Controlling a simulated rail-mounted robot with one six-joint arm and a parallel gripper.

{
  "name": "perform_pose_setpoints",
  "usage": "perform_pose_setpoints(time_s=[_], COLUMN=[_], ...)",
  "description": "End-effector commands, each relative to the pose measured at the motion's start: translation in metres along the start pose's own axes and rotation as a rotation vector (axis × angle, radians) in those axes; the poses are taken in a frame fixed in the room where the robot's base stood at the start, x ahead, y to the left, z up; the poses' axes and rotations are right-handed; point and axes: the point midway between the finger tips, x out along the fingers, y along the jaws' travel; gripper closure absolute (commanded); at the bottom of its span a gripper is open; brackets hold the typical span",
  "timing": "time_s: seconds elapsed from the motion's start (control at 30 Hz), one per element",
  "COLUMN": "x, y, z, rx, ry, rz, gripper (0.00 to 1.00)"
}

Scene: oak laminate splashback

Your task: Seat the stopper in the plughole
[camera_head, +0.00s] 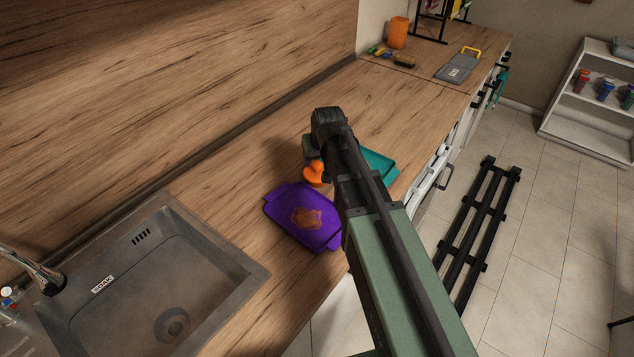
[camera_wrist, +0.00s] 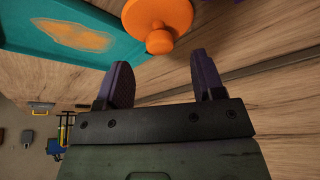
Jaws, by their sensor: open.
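The orange stopper (camera_head: 314,174), a round disc with a small knob, is on the counter beside the purple tray, partly hidden by my arm. In the wrist view the stopper (camera_wrist: 157,20) lies just beyond my fingertips. My gripper (camera_wrist: 160,60) is open, with nothing between its two dark purple fingers. The knob points toward the gap between the fingers, apart from them. The plughole (camera_head: 172,327) shows as a dark round ring in the floor of the steel sink (camera_head: 110,318) at the lower left, with nothing seen in it.
A purple tray (camera_head: 280,208) with a brown patch lies between the sink and my arm. A teal tray (camera_head: 379,162) lies partly behind my arm. The tap (camera_head: 40,275) stands at the sink's left. An orange container (camera_head: 398,32) and a grey clipboard-like item (camera_head: 457,67) are far back.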

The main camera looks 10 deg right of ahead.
Motion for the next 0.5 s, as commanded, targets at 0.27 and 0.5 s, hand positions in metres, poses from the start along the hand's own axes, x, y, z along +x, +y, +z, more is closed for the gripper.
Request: perform_pose_setpoints(time_s=[0.27,0.5], x=[0.043,0.050], y=[0.000,0.000], z=[0.003,0.000], rx=[0.000,0.000], ry=[-0.001,-0.001], rz=[0.000,0.000], gripper=[0.38,0.38])
